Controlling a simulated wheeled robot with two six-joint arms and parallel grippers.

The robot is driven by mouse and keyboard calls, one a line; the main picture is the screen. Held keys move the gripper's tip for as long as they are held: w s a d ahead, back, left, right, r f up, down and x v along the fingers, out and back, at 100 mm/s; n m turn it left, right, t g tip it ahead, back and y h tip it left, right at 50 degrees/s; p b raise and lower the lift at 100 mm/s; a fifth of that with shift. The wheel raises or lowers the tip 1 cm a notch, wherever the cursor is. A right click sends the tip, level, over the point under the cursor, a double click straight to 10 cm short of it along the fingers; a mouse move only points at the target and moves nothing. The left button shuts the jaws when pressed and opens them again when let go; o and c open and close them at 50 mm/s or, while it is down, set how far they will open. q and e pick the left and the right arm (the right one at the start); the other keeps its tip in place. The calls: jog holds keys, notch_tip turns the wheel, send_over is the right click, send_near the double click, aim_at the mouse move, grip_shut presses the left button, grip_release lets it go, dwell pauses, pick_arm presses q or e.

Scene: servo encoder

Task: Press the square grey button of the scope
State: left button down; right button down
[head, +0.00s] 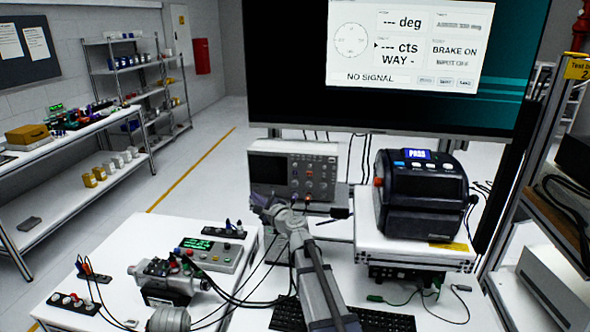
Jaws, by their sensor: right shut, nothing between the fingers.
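The scope (300,148) is a pale boxy instrument with a dark screen on its left and knobs and small buttons on its right. It stands at the back of the bench, below the big monitor. Its square grey button is too small to pick out. My right gripper (261,201) is shut and empty, in front of the scope's lower left front and overlapping it in the picture. I cannot tell whether it touches the scope. My right arm hides part of the scope's lower front. My left gripper is not in view.
A black label printer (420,190) stands on a white platform to the right. A keyboard (385,320) lies in front. A green-display box (213,254), a motor rig (165,280) and loose cables fill the left bench. The monitor (420,105) shows "NO SIGNAL".

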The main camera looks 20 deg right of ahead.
jog(key=shift+w, duration=0.1)
jog(key=shift+w+d, duration=0.25)
jog(key=shift+w, duration=0.15)
dwell(0.6)
jog(key=shift+s+a, duration=0.25)
jog(key=shift+s, duration=0.25)
jog(key=shift+s, duration=0.1)
jog(key=s+a, duration=0.1)
jog(key=s, duration=0.1)
jog(key=s+a, duration=0.2)
jog(key=shift+s+a, duration=0.2)
jog(key=shift+s, duration=0.2)
dwell(2.3)
